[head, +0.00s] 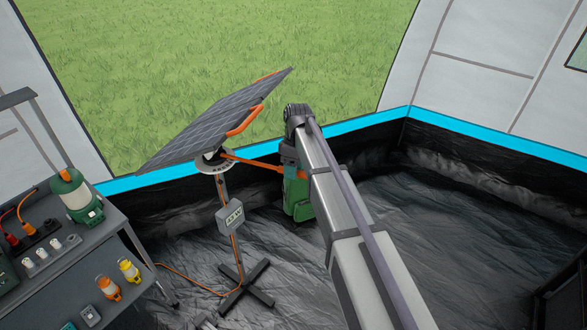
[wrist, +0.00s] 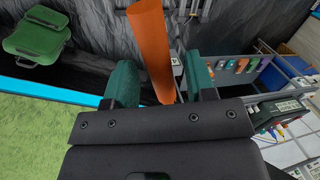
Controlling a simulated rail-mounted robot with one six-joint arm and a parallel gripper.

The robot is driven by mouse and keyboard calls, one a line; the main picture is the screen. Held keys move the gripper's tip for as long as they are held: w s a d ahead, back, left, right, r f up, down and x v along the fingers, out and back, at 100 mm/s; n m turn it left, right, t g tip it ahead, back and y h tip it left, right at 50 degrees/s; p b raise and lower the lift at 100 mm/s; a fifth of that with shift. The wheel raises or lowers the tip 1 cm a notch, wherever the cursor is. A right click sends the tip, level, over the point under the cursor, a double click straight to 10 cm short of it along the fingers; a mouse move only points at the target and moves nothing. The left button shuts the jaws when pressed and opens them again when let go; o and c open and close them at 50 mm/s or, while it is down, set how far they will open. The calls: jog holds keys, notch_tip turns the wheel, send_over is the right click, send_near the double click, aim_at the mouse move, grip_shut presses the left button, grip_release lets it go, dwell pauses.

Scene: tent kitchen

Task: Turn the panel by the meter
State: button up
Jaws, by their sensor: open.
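The dark solar panel (head: 205,118) stands tilted on a post in the head view, with orange grips on its right edge. A grey meter (head: 230,216) with a small display hangs on the post below it; its digits are hard to read. An orange bar (head: 258,163) reaches right from the panel's mount to my arm's end. In the wrist view, my gripper (wrist: 161,88) is open, with a green finger on each side of the orange bar (wrist: 151,40). I cannot tell whether either finger touches it. The fingertips are not clear in the head view.
A green bag (head: 297,198) stands on the dark floor behind my arm. The post's crossed foot (head: 246,288) and an orange cable lie at the left. A grey shelf unit (head: 90,248) with lanterns stands far left. Floor on the right is mostly clear.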

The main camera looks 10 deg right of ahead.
notch_tip(320, 180, up, 11)
jog(key=w+d+p, duration=0.1)
jog(key=w+p, duration=0.1)
jog(key=p, duration=0.8)
jog(key=shift+f+p, duration=0.2)
jog(key=shift+p, duration=0.1)
jog(key=s+d+m, duration=0.2)
jog(key=s+m, duration=0.2)
jog(key=s, duration=0.5)
jog(key=s+d+f+m+t+b, duration=0.1)
jog(key=s+m, duration=0.3)
jog(key=s, duration=0.5)
jog(key=s+d+f+m+t+h+b, duration=0.1)
jog(key=s+d+m, duration=0.2)
jog(key=s, duration=0.6)
jog(key=shift+d+f+m, duration=0.2)
jog(key=shift+d+m, duration=0.05)
jog(key=shift+m, duration=0.45)
